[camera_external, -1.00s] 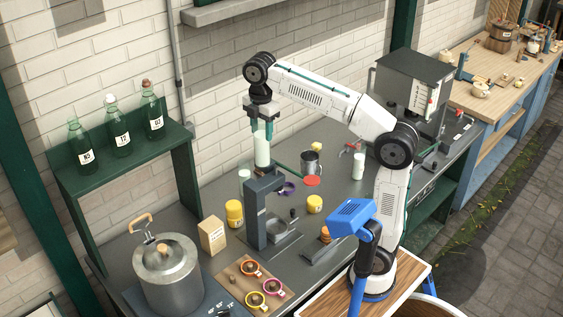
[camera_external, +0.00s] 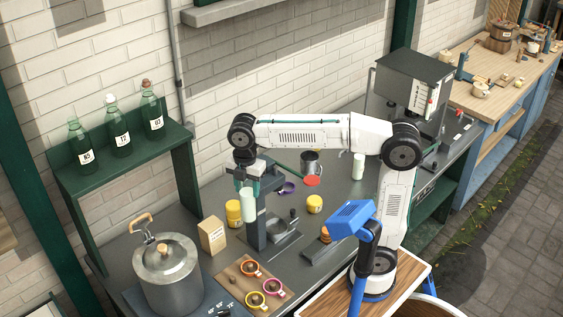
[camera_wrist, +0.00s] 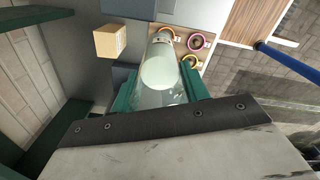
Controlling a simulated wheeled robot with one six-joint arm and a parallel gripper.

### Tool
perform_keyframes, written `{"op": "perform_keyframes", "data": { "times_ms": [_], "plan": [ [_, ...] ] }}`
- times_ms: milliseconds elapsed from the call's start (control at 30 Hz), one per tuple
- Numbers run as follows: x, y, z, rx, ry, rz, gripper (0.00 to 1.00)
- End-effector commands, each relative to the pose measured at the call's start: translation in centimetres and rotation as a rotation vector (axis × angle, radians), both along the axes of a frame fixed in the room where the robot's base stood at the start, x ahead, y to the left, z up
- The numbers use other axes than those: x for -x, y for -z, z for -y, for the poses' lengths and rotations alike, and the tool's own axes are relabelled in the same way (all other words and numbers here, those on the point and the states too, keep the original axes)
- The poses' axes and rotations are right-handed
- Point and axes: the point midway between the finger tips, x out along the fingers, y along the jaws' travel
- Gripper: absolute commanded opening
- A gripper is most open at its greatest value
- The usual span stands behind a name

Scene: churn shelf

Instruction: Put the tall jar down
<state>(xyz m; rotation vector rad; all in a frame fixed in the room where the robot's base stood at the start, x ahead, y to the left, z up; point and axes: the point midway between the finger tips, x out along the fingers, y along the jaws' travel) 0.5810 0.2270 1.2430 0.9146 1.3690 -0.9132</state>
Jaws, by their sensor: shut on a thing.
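The tall jar (camera_external: 248,206) is clear with pale, milky contents. My gripper (camera_external: 248,186) is shut on its upper part and holds it nearly upright, with a slight tilt in the outside view. The jar shows at the left of the grey press column, above the dark bench (camera_external: 205,262). In the wrist view the jar (camera_wrist: 161,78) stands between the green fingers of my gripper (camera_wrist: 160,92). It hides part of the bench there, and its exact height above the bench cannot be told.
A tan box (camera_external: 212,235), yellow jars (camera_external: 315,204) and the grey press (camera_external: 258,230) stand close by. A metal pot (camera_external: 168,268) stands at the left. A green shelf (camera_external: 70,162) holds bottles.

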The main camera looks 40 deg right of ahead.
Motion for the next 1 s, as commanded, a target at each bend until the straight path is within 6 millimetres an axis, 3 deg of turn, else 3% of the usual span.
{"op": "perform_keyframes", "data": {
  "times_ms": [100,267,800,1000],
  "plan": [
    [0.0,2.9,0.0,0.001,0.0,-0.002,0.0],
    [-0.8,4.4,-0.3,0.0,0.001,0.0,0.0],
    [-13.1,5.7,-5.1,0.0,0.001,0.001,0.0],
    [-14.9,5.8,-5.8,0.0,0.001,0.001,0.0]
  ]
}}
